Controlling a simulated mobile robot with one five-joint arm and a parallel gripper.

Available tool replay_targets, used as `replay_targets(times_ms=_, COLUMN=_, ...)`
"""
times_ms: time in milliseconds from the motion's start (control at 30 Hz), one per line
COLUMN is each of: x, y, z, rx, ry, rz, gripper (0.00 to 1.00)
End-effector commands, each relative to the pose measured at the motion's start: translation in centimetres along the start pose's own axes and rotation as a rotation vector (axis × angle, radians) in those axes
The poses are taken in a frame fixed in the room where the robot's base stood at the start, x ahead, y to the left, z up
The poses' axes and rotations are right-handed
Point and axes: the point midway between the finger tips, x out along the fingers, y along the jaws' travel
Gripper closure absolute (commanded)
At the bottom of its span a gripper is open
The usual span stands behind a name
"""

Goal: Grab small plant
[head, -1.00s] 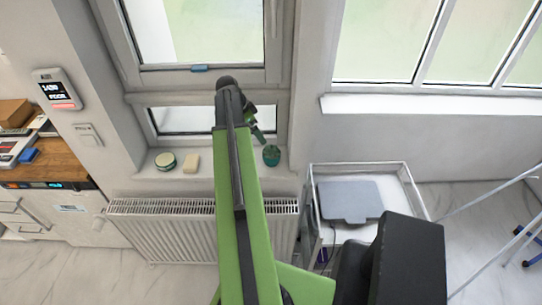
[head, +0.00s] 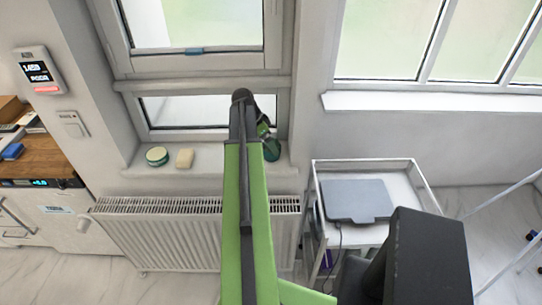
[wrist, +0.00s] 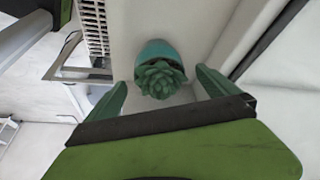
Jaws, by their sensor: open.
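The small plant (wrist: 160,78) is a green succulent in a teal pot (wrist: 154,48). In the wrist view it stands on the white window sill, just ahead of my gripper and between the lines of its two fingers. My gripper (wrist: 160,85) is open, with one green finger on each side and nothing held. In the head view the plant (head: 272,150) is partly hidden behind my arm, at the right part of the sill. I cannot tell whether a finger touches the pot.
A round green-and-white tin (head: 157,156) and a cream block (head: 184,158) stand on the sill (head: 210,160) to the left. The window frame rises behind. A radiator (head: 160,235) is below. A white trolley (head: 405,185) with a grey flat device (head: 357,201) stands to the right.

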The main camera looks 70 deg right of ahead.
Motion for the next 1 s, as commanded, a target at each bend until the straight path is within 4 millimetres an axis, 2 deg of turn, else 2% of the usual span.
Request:
replay_targets(times_ms=33, x=1.8, y=0.1, z=0.2, rx=0.001, ry=0.0, rz=0.0, gripper=0.01)
replay_targets(times_ms=133, x=3.5, y=0.1, z=0.1, rx=0.0, ry=0.0, rz=0.0, gripper=0.01)
replay_targets(times_ms=400, x=3.5, y=0.1, z=-0.1, rx=-0.001, ry=0.0, rz=0.0, gripper=0.01)
replay_targets(times_ms=1000, x=3.5, y=0.1, z=0.0, rx=-0.002, ry=-0.001, rz=0.0, gripper=0.79)
